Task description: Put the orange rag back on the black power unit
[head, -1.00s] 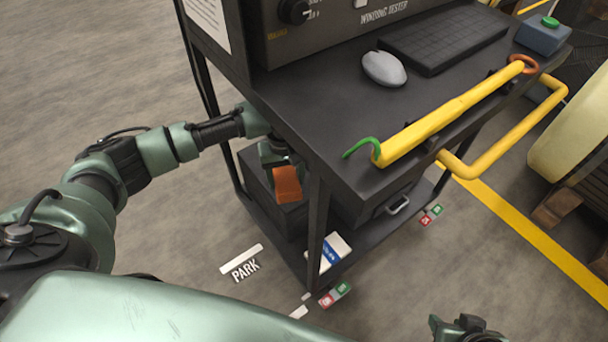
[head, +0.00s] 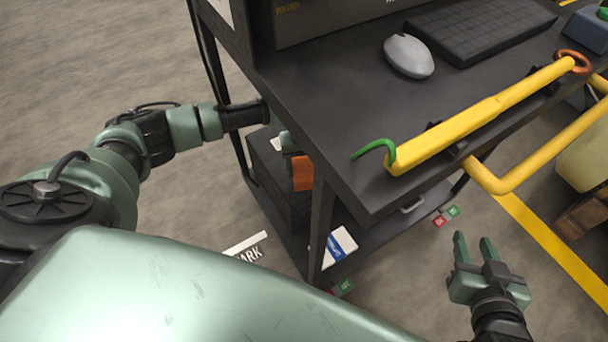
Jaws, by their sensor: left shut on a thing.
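The orange rag (head: 302,173) hangs under the edge of the cart's top. My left gripper (head: 293,154) is shut on it, and is partly hidden by the cart's top and front post. A black box (head: 267,170), which looks like the power unit, stands on the lower shelf behind and left of the rag. I cannot tell whether the rag touches it. My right gripper (head: 474,248) is open and empty, in front of the cart at the lower right.
The dark cart top (head: 345,115) carries a grey mouse (head: 408,57) and a black keyboard (head: 480,28). A yellow bar (head: 480,117) lies along its edge above a yellow handle (head: 530,165). A white-and-blue packet (head: 338,246) is on the lower shelf (head: 375,231). A front post (head: 320,222) stands beside the rag.

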